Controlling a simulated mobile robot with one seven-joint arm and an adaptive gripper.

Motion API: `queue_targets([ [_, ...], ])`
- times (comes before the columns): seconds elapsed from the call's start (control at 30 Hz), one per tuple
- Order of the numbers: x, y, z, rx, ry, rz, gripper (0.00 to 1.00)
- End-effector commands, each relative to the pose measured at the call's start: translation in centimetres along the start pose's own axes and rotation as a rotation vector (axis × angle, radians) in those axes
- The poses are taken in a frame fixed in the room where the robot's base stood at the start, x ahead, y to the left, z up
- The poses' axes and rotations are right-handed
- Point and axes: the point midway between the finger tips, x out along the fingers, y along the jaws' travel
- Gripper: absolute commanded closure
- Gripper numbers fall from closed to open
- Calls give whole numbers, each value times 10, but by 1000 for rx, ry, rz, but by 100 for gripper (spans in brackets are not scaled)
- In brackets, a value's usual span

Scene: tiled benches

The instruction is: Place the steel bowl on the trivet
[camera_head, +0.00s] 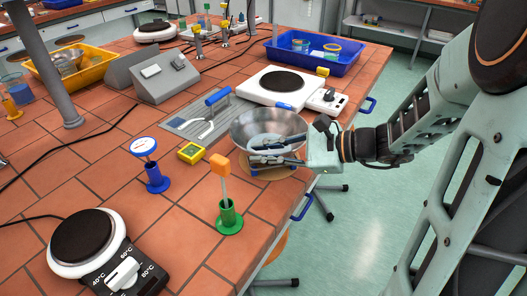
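The steel bowl (262,122) is upright near the right edge of the tiled bench, with its open top facing up. A round tan disc, which looks like the trivet (270,174), shows below the bowl's near side. I cannot tell if the bowl rests on it or is above it. My gripper (268,153) reaches in from the right, its dark fingers at the bowl's near side. They overlap the near rim in this view, and whether they are closed on it is unclear. The fingers hide part of the bowl and disc.
A green stand with an orange-topped stick (229,216) and a blue stand with a round dial (156,179) are left of the bowl. A yellow device (191,152) lies close by. A white hot plate (283,86) is behind the bowl. Another hot plate (82,238) is front left.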

Motion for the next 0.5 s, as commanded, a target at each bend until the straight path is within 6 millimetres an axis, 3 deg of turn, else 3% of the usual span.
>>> queue_targets([
  [0.37,-1,-1,1,0,0,-1,78],
  [0.5,-16,-2,0,-1,2,-4,78],
])
